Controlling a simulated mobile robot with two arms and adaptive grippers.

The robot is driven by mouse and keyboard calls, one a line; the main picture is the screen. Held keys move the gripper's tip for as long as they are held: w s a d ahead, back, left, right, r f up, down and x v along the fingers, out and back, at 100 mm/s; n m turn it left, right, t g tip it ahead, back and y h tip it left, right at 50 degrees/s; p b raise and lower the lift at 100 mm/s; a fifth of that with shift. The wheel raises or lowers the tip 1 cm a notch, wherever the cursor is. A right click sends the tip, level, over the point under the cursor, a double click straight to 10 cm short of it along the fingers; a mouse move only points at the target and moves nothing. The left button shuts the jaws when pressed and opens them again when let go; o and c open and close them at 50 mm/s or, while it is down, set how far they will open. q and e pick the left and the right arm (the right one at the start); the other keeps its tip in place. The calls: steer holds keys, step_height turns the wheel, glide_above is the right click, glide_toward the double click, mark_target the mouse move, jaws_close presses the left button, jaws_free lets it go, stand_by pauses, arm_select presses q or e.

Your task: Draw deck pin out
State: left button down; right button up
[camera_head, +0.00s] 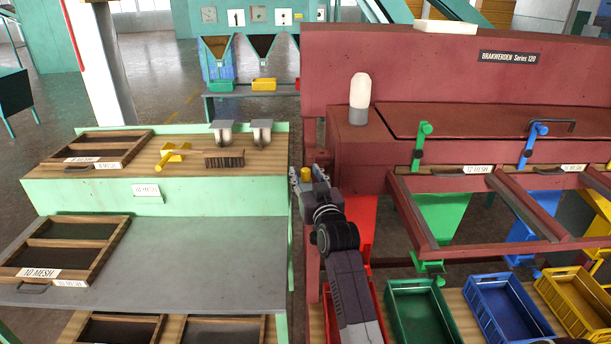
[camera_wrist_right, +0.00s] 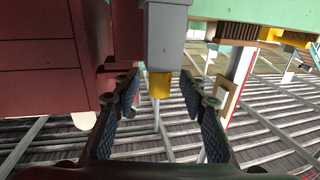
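A short yellow pin end (camera_head: 306,174), which I take to be the deck pin, shows at the left end of the red machine. In the right wrist view the yellow pin (camera_wrist_right: 159,85) sticks out of a grey block (camera_wrist_right: 166,35). My right gripper (camera_head: 309,182) is at the pin, its arm coming up from the bottom of the head view. In the wrist view the right gripper (camera_wrist_right: 161,88) is open, with a fingertip on either side of the pin and visible gaps. The rest of the pin is hidden by the block. My left gripper is not in view.
The red machine (camera_head: 425,85) stands close on the right, with a white cylinder (camera_head: 359,92) on it. A green bench (camera_head: 230,195) with a brush (camera_head: 223,159) and a yellow tool (camera_head: 171,157) is close on the left. Green (camera_head: 418,310) and blue (camera_head: 508,308) crates stand front right.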

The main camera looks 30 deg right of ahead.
steer(key=shift+w+d, duration=0.15)
steer(key=shift+w, duration=0.15)
steer(key=shift+c, duration=0.2)
jaws_close()
step_height(320, 180, up, 20)
steer(key=b, duration=0.2)
stand_by(0.5)
